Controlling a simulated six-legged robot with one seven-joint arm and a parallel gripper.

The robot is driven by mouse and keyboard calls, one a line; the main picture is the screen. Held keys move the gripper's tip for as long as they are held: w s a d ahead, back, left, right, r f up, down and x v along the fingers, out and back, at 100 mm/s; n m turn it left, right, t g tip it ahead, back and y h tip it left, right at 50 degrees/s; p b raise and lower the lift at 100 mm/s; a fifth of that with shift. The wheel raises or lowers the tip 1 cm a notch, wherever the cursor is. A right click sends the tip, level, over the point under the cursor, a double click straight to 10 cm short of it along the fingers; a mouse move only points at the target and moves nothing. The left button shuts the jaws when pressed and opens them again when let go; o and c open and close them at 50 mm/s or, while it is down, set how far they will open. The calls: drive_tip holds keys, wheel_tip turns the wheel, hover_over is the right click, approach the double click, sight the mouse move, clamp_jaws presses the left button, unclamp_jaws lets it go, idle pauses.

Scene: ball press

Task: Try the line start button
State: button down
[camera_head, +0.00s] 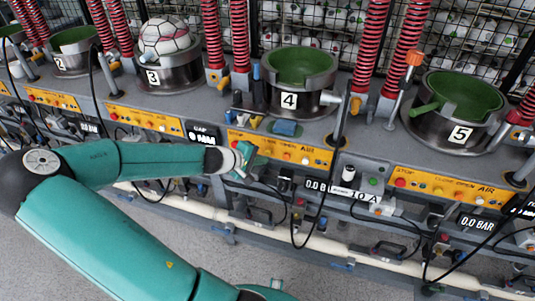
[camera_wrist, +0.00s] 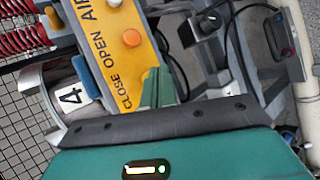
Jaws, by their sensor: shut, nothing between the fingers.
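My gripper (camera_head: 243,160) is shut and empty, in front of the yellow control panel (camera_head: 270,148) of station 4. In the wrist view its green fingertips (camera_wrist: 158,88) are together by the panel's lower edge, near the words CLOSE and OPEN. An orange button (camera_wrist: 132,37) shows beyond them on that panel. I cannot tell whether the fingers touch the panel. No label reading line start is legible. A small green button (camera_head: 374,182) sits on a grey box right of station 4's panel, beside a white-and-black knob (camera_head: 348,173).
Press cup 4 (camera_head: 302,90) and cup 5 (camera_head: 455,125) are green inside and empty. A ball (camera_head: 165,37) sits in cup 3. Red springs (camera_head: 370,45) and black hoses hang around the stations. A pale pipe (camera_head: 340,249) runs below the bench.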

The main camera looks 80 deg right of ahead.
drive_tip(key=shift+d, duration=0.15)
idle(0.5)
drive_tip(key=shift+d, duration=0.3)
drive_tip(key=shift+s+d, duration=0.1)
drive_tip(key=shift+d, duration=0.35)
idle(0.7)
drive_tip(key=shift+a, duration=0.9)
drive_tip(key=shift+a, duration=0.1)
drive_tip(key=a, duration=0.4)
drive_tip(key=shift+w+a, duration=0.3)
drive_tip(key=shift+a, duration=0.1)
idle(0.7)
